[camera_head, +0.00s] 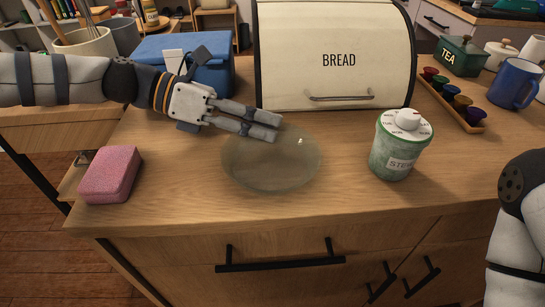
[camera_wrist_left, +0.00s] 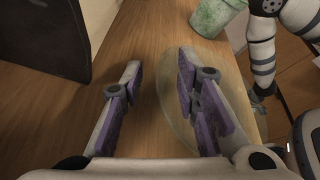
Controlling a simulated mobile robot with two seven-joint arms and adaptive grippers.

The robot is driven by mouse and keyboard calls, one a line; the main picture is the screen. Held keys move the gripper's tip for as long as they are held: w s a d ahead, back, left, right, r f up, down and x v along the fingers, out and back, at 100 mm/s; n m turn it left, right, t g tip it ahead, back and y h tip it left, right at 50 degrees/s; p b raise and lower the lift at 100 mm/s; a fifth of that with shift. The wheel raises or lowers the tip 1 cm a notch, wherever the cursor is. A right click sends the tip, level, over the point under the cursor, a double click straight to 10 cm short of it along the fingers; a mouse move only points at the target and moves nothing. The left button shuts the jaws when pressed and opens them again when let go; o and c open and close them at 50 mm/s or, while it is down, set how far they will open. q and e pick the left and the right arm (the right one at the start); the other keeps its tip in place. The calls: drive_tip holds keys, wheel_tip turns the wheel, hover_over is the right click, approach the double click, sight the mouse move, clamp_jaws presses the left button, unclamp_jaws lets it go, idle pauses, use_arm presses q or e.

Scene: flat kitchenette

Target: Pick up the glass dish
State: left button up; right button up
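The glass dish (camera_head: 268,171) is a clear, shallow round dish lying flat on the wooden counter, in front of the bread bin. My left gripper (camera_head: 279,127) reaches in from the left, its fingers over the dish's far edge. There the dish (camera_wrist_left: 222,76) lies to the right, partly hidden by the right-hand finger. I cannot tell whether that finger touches it. My right arm shows at the right edge of the head view; its gripper is small and unclear in the left wrist view (camera_wrist_left: 262,92).
A cream bread bin (camera_head: 335,60) stands right behind the dish. A green canister (camera_head: 400,146) stands to its right and a pink sponge (camera_head: 110,174) to its left. A blue box (camera_head: 190,60) is behind my left arm. The counter in front of the dish is clear.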

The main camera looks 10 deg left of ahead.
use_arm(q)
drive_tip(key=shift+r, duration=0.1)
clamp_jaws()
